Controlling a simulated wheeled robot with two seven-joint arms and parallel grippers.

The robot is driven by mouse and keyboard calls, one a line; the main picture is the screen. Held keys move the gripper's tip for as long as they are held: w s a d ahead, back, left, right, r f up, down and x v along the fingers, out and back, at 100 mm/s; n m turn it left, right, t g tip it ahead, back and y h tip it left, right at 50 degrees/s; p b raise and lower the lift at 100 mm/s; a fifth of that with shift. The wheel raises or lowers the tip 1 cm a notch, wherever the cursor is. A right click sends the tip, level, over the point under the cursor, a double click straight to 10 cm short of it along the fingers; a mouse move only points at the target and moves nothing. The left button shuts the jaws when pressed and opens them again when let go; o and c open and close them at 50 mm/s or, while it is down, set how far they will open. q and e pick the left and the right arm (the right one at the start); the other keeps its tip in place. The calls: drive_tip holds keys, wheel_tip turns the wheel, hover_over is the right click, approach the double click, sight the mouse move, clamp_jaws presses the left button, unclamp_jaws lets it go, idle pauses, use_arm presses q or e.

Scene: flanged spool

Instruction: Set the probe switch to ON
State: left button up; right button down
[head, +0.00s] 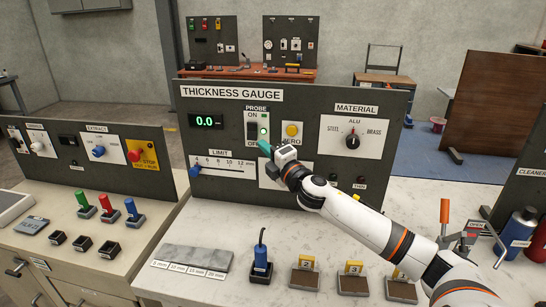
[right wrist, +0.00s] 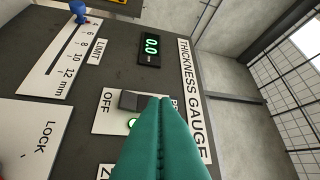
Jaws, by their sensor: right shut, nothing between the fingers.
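The probe switch (head: 252,128) is a dark rocker on a white plate, with ON above and OFF below, on the thickness gauge panel (head: 225,147). In the right wrist view the rocker (right wrist: 130,101) shows beside the OFF label. I cannot tell for sure which way it is tipped. A green lamp is beside it, partly hidden in the wrist view. My right gripper (head: 264,147) has teal fingers, shut and empty, just in front of the plate's lower part. In the wrist view its fingers (right wrist: 165,100) cover the ON end; contact cannot be told. My left gripper is not in view.
The display (head: 206,121) reads 0.0. The yellow ZERO button (head: 292,130), the material knob (head: 352,140) and the blue limit slider (head: 196,170) are close by. A blue probe (head: 261,262) and several sample blocks stand on the bench (head: 215,228) below.

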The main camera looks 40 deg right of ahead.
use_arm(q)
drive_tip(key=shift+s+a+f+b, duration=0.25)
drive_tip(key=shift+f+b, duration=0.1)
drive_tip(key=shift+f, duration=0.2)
use_arm(e)
drive_tip(key=s, duration=0.3)
drive_tip(key=shift+s+a, duration=0.15)
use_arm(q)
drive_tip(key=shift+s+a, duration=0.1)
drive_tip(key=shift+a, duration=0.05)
use_arm(e)
drive_tip(key=shift+s, duration=0.1)
